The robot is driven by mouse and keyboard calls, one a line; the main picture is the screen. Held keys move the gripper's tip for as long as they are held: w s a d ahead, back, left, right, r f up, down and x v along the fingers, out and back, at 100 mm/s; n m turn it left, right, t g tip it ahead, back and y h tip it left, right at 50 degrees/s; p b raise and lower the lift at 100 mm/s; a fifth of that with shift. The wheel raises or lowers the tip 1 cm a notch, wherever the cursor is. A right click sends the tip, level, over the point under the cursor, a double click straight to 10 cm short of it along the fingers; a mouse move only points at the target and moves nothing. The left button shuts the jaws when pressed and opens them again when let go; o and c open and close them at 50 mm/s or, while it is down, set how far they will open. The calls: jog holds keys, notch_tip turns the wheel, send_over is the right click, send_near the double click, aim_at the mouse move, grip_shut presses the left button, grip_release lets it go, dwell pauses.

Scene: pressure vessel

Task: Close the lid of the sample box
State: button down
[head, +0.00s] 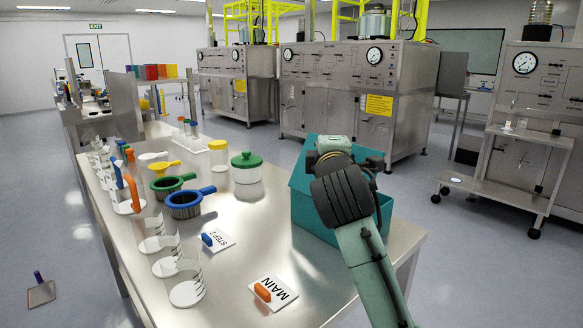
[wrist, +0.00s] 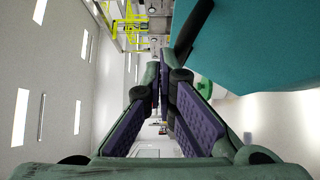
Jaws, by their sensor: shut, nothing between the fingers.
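The teal sample box (head: 304,210) stands at the right edge of the steel table in the head view. A slanted teal panel (head: 304,165), which looks like its lid, rises above the box body and seems partly raised. My arm covers much of the box, so the hinge and exact lid angle are hidden. In the wrist view a large teal surface (wrist: 255,45) fills the upper right, close beside my fingers. My gripper (wrist: 165,80) is shut and empty. Whether it touches the teal surface I cannot tell. In the head view my arm hides the fingertips.
On the table (head: 235,255) stand a green-lidded jar (head: 246,172), a blue sieve (head: 185,204), a green sieve (head: 168,186) and several beakers. Floor beyond the table's right edge is clear; steel cabinets stand behind.

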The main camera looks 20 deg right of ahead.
aim_at(357, 149)
jog(key=shift+m+g, duration=0.3)
jog(key=shift+m, duration=0.1)
jog(key=w+d, duration=0.1)
jog(key=d, duration=0.1)
jog(key=d+f, duration=0.1)
jog(key=d, duration=0.2)
jog(key=w+d, duration=0.1)
jog(key=d, duration=0.1)
jog(key=shift+w+d+f, duration=0.25)
jog(key=shift+w+d, duration=0.05)
jog(key=shift+w+d+f+y, duration=0.15)
jog(key=shift+d+f+y, duration=0.05)
jog(key=shift+d+y, duration=0.1)
jog(key=shift+w+d+f, duration=0.25)
jog(key=shift+d+f, duration=0.35)
jog(key=shift+d, duration=0.15)
jog(key=shift+w+d+f, duration=0.1)
jog(key=shift+d+f, duration=0.1)
jog(key=shift+d, duration=0.05)
